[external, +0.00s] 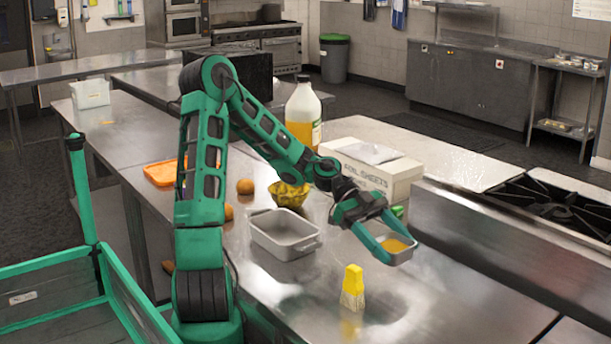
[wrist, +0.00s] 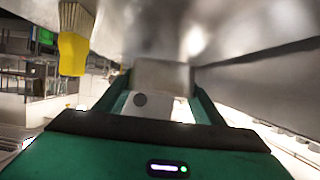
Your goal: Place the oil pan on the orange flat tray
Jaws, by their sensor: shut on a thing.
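The oil pan (external: 403,257) is a small metal pan with yellow-orange oil inside. My gripper (external: 390,240) is shut on it at the right of the external view and holds it just above the steel counter; any gap beneath is hard to judge. The pan looks about level. In the wrist view, a grey metal side of the pan (wrist: 160,75) shows between my green fingers (wrist: 160,100); the oil is hidden there. The orange flat tray (external: 160,174) lies on the counter at the left, behind my arm, which hides its right part.
A yellow brush (external: 353,288) stands near the pan, also in the wrist view (wrist: 73,50).

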